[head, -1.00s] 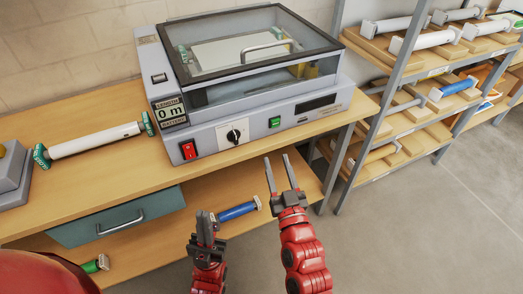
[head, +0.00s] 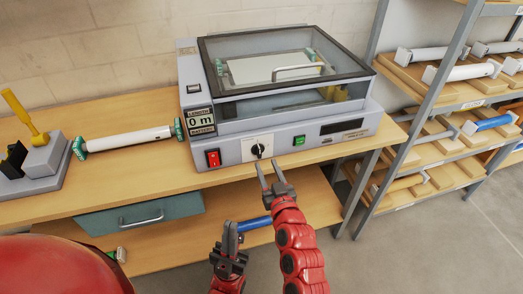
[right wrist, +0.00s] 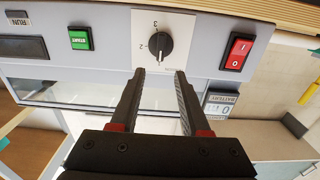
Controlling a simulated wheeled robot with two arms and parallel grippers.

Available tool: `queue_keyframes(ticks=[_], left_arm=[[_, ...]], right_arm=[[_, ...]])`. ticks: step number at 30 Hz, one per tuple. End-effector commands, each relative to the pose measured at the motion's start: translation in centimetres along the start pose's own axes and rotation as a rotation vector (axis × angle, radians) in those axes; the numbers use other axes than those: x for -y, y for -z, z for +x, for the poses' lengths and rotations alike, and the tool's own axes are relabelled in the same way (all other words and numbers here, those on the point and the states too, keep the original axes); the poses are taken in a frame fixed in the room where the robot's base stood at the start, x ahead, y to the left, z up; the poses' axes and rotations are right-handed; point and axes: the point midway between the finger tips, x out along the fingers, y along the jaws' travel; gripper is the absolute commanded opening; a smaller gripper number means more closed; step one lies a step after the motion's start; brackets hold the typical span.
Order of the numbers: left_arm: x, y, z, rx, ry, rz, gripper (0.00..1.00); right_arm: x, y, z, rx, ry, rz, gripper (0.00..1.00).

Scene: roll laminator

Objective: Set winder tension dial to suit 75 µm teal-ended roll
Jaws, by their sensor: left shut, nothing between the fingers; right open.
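The tension dial (head: 258,150), a black knob on a white plate, is on the laminator's (head: 228,150) front panel. It also shows in the right wrist view (right wrist: 160,46), upside down, with the numbers 2 and 3 legible beside it. My right gripper (head: 267,164) is open, its fingertips just short of the dial; in the right wrist view its fingers (right wrist: 160,76) point at the knob, one to each side, with no clear contact. A white roll with teal-green ends (head: 128,139) lies on the bench left of the laminator. My left gripper (head: 231,228) is shut and empty, below the bench edge.
A red rocker switch (head: 213,158) and a green start button (head: 299,141) flank the dial. The length display (head: 200,116) reads 0 m. A blue roll (head: 255,223) lies on the lower shelf. A rack (head: 440,105) with several rolls stands right.

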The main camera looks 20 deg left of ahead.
Motion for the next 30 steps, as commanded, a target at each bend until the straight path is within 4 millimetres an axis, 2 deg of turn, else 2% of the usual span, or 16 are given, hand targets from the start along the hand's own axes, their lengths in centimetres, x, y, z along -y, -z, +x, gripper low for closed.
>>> queue_keyframes(ticks=[6,12,25,26,30], left_arm=[[0.1,0.2,1.1,0.000,0.000,0.000,0.00],[0.1,0.2,1.5,0.000,0.000,0.000,0.00],[0.1,0.3,1.6,0.000,0.000,0.000,0.00],[0.1,0.3,1.6,0.000,0.000,0.000,0.00],[0.1,0.3,1.6,0.000,0.000,0.000,0.00]], right_arm=[[-0.1,0.3,3.6,0.000,-0.001,-0.001,0.46],[0.0,0.1,5.6,0.000,0.001,-0.001,0.46],[0.0,0.0,6.4,0.000,0.000,-0.001,0.46],[0.0,0.0,6.4,0.000,-0.001,-0.001,0.44],[0.0,0.0,6.4,0.000,0.000,-0.001,0.19]])
